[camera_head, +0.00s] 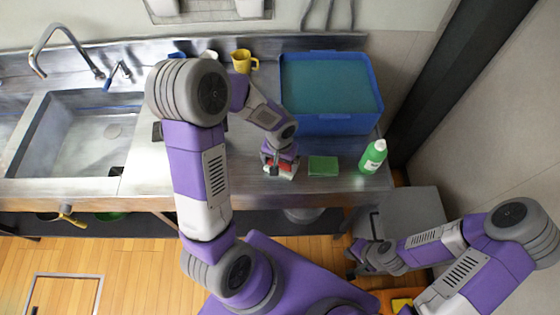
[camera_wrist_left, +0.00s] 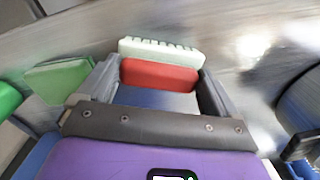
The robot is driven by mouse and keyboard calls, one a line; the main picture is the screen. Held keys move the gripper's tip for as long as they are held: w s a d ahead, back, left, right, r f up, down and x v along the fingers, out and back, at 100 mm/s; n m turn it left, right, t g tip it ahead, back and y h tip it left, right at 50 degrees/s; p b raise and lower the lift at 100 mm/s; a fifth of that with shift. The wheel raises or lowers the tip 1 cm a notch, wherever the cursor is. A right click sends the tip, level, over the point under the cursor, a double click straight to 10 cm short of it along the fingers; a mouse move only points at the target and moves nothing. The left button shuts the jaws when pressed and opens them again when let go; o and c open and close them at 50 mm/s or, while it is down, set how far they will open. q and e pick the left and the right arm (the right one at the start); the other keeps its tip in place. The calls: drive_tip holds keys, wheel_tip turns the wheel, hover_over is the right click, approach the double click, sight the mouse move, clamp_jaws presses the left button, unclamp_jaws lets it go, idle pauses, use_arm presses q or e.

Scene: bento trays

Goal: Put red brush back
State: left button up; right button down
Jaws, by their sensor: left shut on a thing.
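The red brush (camera_head: 277,166) is at my left gripper on the steel counter, in front of the blue tub. In the left wrist view the brush (camera_wrist_left: 160,75) shows a red body with a white bristled strip along its far side. My left gripper (camera_wrist_left: 158,84) is shut on it, with one finger at each end. The gripper (camera_head: 279,168) partly covers the brush in the head view. I cannot tell whether the brush touches the counter. My right gripper (camera_head: 362,262) is low at the right, off the counter's front edge; its fingers are too small to read.
A green sponge (camera_head: 323,166) lies just right of the brush, and a green bottle (camera_head: 373,157) stands beyond it. The blue tub (camera_head: 336,124) of water is behind. A yellow cup (camera_head: 243,61) stands at the back. The sink (camera_head: 72,135) is at the left.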

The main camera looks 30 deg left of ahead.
sight(280, 164)
use_arm(q)
drive_tip(key=o, duration=0.7)
drive_tip(key=shift+f, duration=0.1)
wheel_tip(280, 164, up, 12)
drive_tip(key=p, duration=0.2)
drive_tip(key=shift+r+p, duration=0.2)
drive_tip(key=shift+p, duration=0.15)
